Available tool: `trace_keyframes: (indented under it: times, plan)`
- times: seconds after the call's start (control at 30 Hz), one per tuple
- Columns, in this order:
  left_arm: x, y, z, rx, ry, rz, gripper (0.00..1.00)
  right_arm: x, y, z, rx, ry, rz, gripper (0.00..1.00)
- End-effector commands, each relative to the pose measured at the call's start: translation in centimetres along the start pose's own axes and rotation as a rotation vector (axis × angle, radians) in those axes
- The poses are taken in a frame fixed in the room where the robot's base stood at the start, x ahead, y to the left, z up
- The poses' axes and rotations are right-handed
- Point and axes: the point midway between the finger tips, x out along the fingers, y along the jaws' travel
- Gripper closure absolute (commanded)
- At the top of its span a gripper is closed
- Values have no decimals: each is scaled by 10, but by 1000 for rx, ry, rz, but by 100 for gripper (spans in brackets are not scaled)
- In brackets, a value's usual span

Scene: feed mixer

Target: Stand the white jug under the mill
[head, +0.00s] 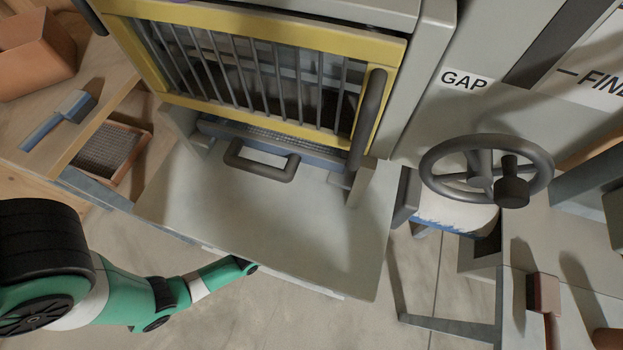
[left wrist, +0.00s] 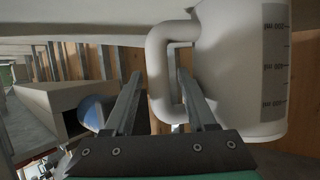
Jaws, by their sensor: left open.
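The white jug (left wrist: 245,70) fills the right of the left wrist view, with dark measuring marks on its side. Its handle faces left toward my left gripper (left wrist: 158,76). The gripper is open, its fingers on either side of the handle's outer bar, with the right finger in the handle's opening. I cannot tell whether either finger touches it. The mill (head: 423,80) stands in the head view with a yellow barred guard (head: 270,40) and a handwheel (head: 487,172). The jug and left gripper are hidden in the head view, where my left arm reaches beneath the mill's metal chute.
The wide grey chute (head: 270,225) juts out in front of the guard. A blue brush (head: 60,118) and an orange bin (head: 35,50) lie on the wooden bench at left. A white sack (head: 455,212) shows below the handwheel. A blue cylinder (left wrist: 95,113) is left of the gripper.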

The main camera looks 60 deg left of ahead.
Motion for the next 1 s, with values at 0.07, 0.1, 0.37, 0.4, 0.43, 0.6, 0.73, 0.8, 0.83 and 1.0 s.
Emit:
trace_keyframes:
  times: [0.07, 0.1, 0.37, 0.4, 0.43, 0.6, 0.73, 0.8, 0.83, 1.0]
  plan:
    - [-22, 0, -6, 0, -4, 1, 44, 12, 0, -11, 0, 0, 0, 66]
    - [-33, 0, -5, 0, -6, 1, 44, 16, 0, -14, 0, 0, 0, 66]
    - [-91, 2, -6, -1, -2, 5, 44, 36, 0, -34, 0, 0, 0, 66]
    - [-96, 2, -5, 0, -2, 6, 44, 38, 0, -35, 0, 1, 0, 66]
    - [-99, 1, -4, -1, -1, 4, 44, 39, 0, -36, 0, 1, 0, 66]
    - [-106, 0, -1, 0, 0, 0, 44, 40, 0, -37, 0, 0, 0, 66]
    - [-105, 0, 0, 0, 0, 0, 44, 39, 0, -36, 0, 0, 0, 66]
    - [-105, 0, 0, 0, 0, 0, 44, 39, 0, -36, 0, 0, 0, 66]
    - [-105, 0, 0, 0, 0, 0, 44, 39, 0, -36, 0, 0, 0, 66]
    - [-105, 0, -1, 0, 0, 0, 44, 39, 0, -36, 0, 0, 0, 66]
